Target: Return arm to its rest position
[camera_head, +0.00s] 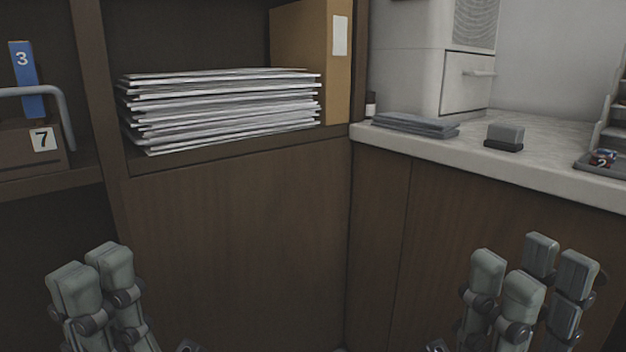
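My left gripper (93,278) is at the lower left, in front of the dark wooden cabinet. Two of its grey-green fingertips point up close together, and I see nothing held in it. My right gripper (531,270) is at the lower right, in front of the counter's wooden front. Its fingertips point up with a gap between them and nothing in the gap. Both wrists and most of both arms are below the picture's edge. Neither gripper appears to touch anything.
A stack of papers (220,115) and a brown binder (305,60) sit on the shelf. A blue binder marked 3 (24,78) is at left. Room between the grippers is clear.

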